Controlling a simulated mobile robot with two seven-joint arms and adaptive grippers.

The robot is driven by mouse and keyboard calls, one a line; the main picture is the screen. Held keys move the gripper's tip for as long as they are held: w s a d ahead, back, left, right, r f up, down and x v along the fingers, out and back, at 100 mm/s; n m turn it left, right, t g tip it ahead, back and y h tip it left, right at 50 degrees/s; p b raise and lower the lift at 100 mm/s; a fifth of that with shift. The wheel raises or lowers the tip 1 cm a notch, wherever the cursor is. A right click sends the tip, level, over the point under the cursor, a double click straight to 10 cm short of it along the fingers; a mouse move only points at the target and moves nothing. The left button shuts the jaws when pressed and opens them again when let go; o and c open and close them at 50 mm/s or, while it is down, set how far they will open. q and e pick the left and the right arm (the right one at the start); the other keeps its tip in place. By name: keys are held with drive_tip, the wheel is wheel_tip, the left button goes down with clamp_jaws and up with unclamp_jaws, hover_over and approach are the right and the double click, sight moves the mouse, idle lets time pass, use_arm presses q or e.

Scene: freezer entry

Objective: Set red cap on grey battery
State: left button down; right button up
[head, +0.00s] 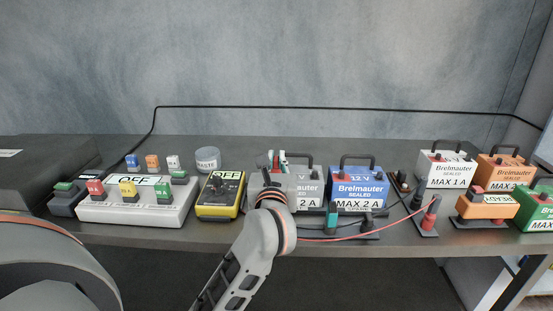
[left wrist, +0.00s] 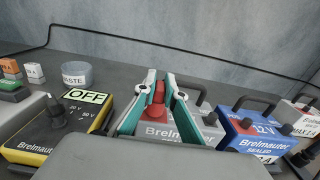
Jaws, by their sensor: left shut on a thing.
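The grey battery (head: 310,190) stands on the bench, partly hidden behind my left gripper. It also shows in the left wrist view (left wrist: 205,130), with a black handle and a white label. My left gripper (head: 277,158) is at the battery's left end; its green fingers (left wrist: 159,84) are shut on the red cap (left wrist: 159,94). The cap is upright, over the battery's left part. A wider red piece shows just below it; I cannot tell whether the cap touches the battery. My right gripper is not in view.
A blue battery (head: 360,188) stands close on the right, and a yellow meter (head: 220,195) on the left. A white switch box (head: 135,210) and a round waste tub (head: 207,160) are farther left. Red and dark leads (head: 345,238) run along the front. Several more batteries stand at right.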

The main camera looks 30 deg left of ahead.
use_arm(q)
drive_tip(key=shift+f, duration=0.2)
drive_tip(key=c, duration=2)
unclamp_jaws()
drive_tip(key=shift+c, duration=0.2)
drive_tip(key=shift+s, duration=0.1)
drive_tip(key=v, duration=1.2)
